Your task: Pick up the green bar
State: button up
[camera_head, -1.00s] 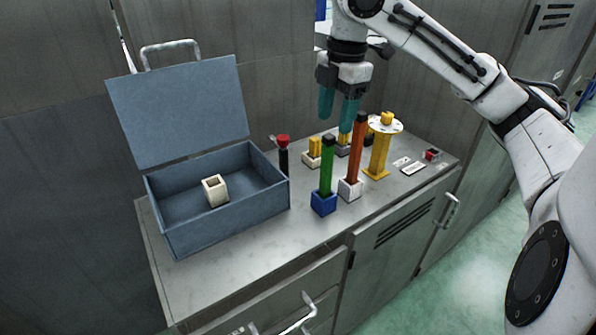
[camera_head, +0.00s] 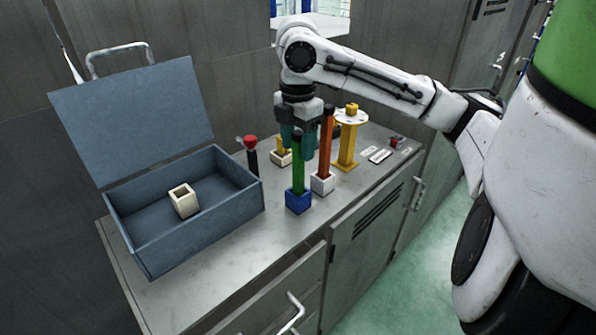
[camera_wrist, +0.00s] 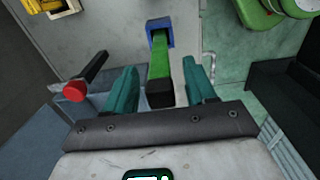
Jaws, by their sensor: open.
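The green bar (camera_head: 298,175) stands upright in a blue square holder (camera_head: 298,202) on the cabinet top and has a black upper end. My gripper (camera_head: 301,145) is open, pointing down around the height of the bar's upper part. In the wrist view the green bar (camera_wrist: 159,66) appears between the two teal fingers of my gripper (camera_wrist: 161,85), with a gap on each side. Its blue holder (camera_wrist: 158,26) shows beyond it. In the head view the bar partly hides the fingers, and I see no contact.
An orange bar (camera_head: 325,150) in a white holder (camera_head: 321,183) stands close on the right. A yellow stand (camera_head: 348,145) is farther right. A red-topped black post (camera_head: 252,155) and an open blue box (camera_head: 150,240) with a cream holder (camera_head: 183,200) are left.

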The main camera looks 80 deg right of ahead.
jog(key=shift+f, duration=0.95)
grip_shut()
